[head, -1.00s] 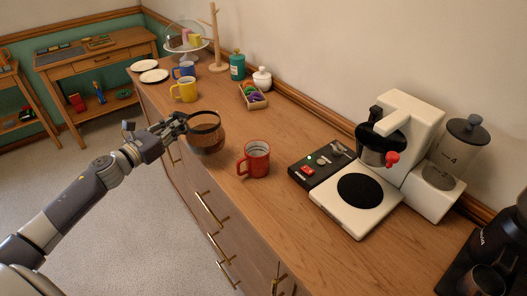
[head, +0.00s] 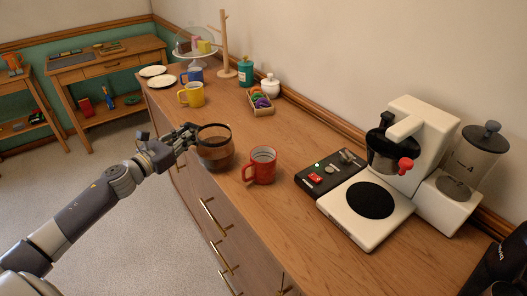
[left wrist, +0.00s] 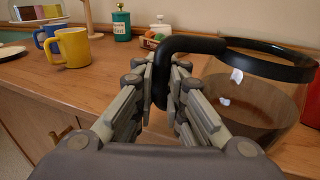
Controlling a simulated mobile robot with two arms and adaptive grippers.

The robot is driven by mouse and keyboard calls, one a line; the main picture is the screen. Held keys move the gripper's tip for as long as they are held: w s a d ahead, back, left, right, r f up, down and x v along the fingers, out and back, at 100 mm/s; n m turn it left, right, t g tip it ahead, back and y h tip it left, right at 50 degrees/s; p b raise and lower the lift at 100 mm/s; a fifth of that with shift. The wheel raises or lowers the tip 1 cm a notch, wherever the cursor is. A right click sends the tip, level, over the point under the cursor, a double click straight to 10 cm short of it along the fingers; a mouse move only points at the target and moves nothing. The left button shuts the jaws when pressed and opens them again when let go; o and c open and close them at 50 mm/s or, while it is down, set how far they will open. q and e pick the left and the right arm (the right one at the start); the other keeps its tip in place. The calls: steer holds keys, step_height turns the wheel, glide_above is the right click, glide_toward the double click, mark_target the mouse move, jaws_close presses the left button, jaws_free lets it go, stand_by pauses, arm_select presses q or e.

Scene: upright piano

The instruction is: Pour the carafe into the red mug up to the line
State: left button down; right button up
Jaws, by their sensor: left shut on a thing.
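My left gripper (head: 186,136) is shut on the black handle of the glass carafe (head: 216,157). The carafe holds brown coffee and is about upright at the counter's front edge, left of the red mug (head: 262,167). I cannot tell whether it touches the counter. The left wrist view shows the gripper (left wrist: 160,85) around the handle, with the carafe (left wrist: 250,105) on the right. The red mug stands upright on the counter; its inside and line are not clear. My right gripper is not in view.
A white coffee machine (head: 420,140) with a black control panel (head: 330,170) stands to the right. A yellow mug (head: 192,95), a blue mug (head: 192,75), plates (head: 163,80) and a small box (head: 261,104) stand farther back. Counter (head: 285,215) in front of the machine is bare.

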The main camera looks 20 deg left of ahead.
arm_select(q)
steer(key=shift+d+r+m+p, duration=0.2)
steer(key=shift+r+p, duration=0.15)
steer(key=shift+r, duration=0.2)
steer(key=shift+d+r+m+p, duration=0.1)
steer(key=shift+r+m+p, duration=0.1)
steer(key=shift+r+p, duration=0.25)
steer(key=d+r+m+y+p, duration=0.2)
steer(key=d+r+m+p, duration=0.5)
steer(key=p, duration=0.5)
steer(key=shift+d+r+g, duration=0.35)
steer(key=shift+r+g, duration=0.05)
steer(key=shift+r, duration=0.9)
steer(key=shift+s, duration=0.1)
steer(key=shift+d+m+p, duration=0.1)
steer(key=shift+m+p, duration=0.2)
steer(key=shift+p, duration=0.05)
steer(key=shift+r, duration=0.15)
